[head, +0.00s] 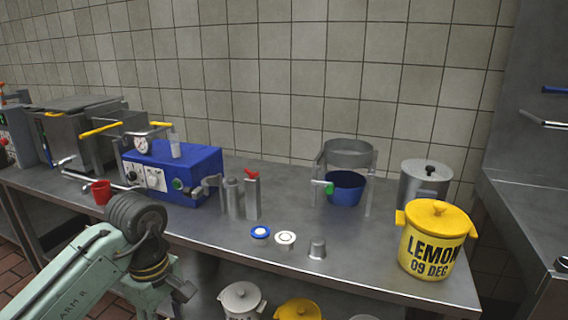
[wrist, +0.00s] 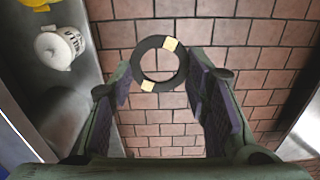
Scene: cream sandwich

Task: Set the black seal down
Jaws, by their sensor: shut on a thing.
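In the wrist view the black seal (wrist: 136,62) is a thin black ring with two cream-gold patches on opposite sides. My gripper (wrist: 160,74) is shut on it, with the ring held between the fingertips. Brick floor shows through the ring and all around it, so it is held up over the floor, clear of any surface. In the head view neither the seal nor my fingertips can be seen; only my arm shows at the lower left.
The steel bench (head: 330,268) carries a blue-and-white disc (head: 260,232), a white disc (head: 285,238), a small metal cup (head: 317,248), a yellow LEMON pot (head: 432,240) and a blue machine (head: 190,175). Bare bench lies along its front edge. A white pot (wrist: 57,47) stands on a shelf.

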